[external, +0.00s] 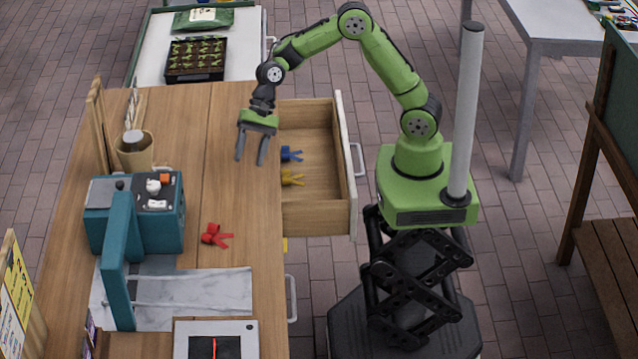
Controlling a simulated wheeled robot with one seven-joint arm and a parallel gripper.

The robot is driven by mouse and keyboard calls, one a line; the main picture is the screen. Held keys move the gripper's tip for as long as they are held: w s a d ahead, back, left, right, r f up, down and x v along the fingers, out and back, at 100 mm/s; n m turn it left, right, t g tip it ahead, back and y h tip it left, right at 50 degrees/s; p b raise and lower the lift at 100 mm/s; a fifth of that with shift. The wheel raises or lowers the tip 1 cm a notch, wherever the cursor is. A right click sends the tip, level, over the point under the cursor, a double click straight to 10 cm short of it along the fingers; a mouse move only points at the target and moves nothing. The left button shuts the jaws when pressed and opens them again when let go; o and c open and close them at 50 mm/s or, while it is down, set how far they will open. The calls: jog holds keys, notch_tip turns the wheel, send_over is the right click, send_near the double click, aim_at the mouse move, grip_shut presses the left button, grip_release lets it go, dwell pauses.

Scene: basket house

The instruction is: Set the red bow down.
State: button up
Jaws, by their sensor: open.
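The red bow (216,236) lies on the wooden tabletop (228,195), close to the right side of the teal machine. My gripper (250,162) is open and empty, with its two fingers pointing down. It appears above the tabletop near its right edge, up the picture from the red bow and apart from it. Its exact height over the table is hard to tell from this one view.
An open drawer (325,218) juts from the table's right side, holding a blue bow (290,154) and a yellow bow (291,178). A teal machine (168,228), a cup (135,152) and a marble slab (222,293) occupy the table's left and front. Bare wood lies between gripper and red bow.

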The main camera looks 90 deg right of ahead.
jog(key=s+d+r+n+t+h, duration=0.1)
jog(key=s+d+r+n+h, duration=0.1)
jog(key=s+r+n, duration=0.35)
jog(key=s+d+r+n+h, duration=0.2)
jog(key=s+r+n, duration=0.1)
jog(key=s, duration=0.5)
jog(key=s+d+n+h, duration=0.1)
jog(key=s+d+n, duration=0.1)
jog(key=s, duration=0.6)
jog(key=s+d+r+n+t+h, duration=0.1)
jog(key=s+d+n, duration=0.2)
jog(key=s+n, duration=0.2)
jog(key=s, duration=0.2)
jog(key=shift+s+d, duration=0.35)
notch_tip(320, 180, down, 19)
jog(key=b, duration=1.9)
